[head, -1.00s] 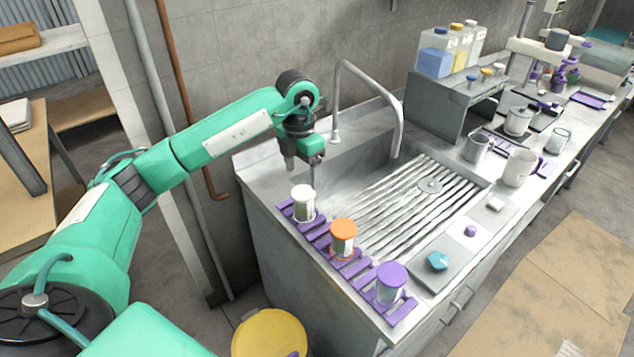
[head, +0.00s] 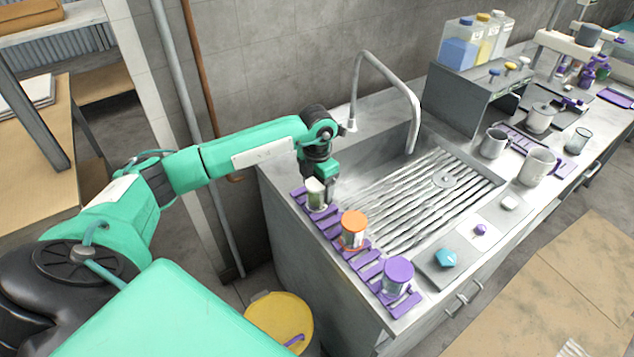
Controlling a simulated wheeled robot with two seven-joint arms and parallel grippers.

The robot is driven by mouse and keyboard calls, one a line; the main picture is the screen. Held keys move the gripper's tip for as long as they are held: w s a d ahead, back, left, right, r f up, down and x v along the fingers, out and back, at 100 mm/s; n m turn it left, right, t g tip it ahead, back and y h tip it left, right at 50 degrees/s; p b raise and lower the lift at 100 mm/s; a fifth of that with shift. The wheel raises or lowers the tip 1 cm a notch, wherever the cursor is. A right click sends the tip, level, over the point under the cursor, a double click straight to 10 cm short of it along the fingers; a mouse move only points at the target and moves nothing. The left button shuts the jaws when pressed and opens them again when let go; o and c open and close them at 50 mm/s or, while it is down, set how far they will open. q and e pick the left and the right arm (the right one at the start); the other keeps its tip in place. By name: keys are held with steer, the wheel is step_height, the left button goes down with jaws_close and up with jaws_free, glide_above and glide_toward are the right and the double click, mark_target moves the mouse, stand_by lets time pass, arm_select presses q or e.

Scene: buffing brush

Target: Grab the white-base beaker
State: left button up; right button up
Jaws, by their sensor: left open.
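The white-base beaker (head: 316,195) stands upside down, its white base up, on the purple rack (head: 373,268) along the near left edge of the sink counter. My left gripper (head: 317,183) is open and lowered at this beaker. Its fingers cover part of the beaker's top, and I cannot tell whether they touch it. The orange-base beaker (head: 354,228) and the purple-base beaker (head: 398,275) stand on the same rack, toward the lower right. My right gripper is not in view.
A curved faucet (head: 385,75) rises behind the left gripper. The ribbed sink basin (head: 430,205) is clear to the right. A teal object (head: 444,258) lies on the counter's front. A yellow bin (head: 279,320) stands on the floor below.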

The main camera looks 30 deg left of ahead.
arm_select(q)
step_height(320, 180, down, 2)
steer(key=shift+f+p, duration=0.1)
steer(key=shift+p, duration=0.25)
steer(key=shift+f, duration=0.3)
steer(key=c, duration=0.8)
steer(key=shift+c, duration=0.7)
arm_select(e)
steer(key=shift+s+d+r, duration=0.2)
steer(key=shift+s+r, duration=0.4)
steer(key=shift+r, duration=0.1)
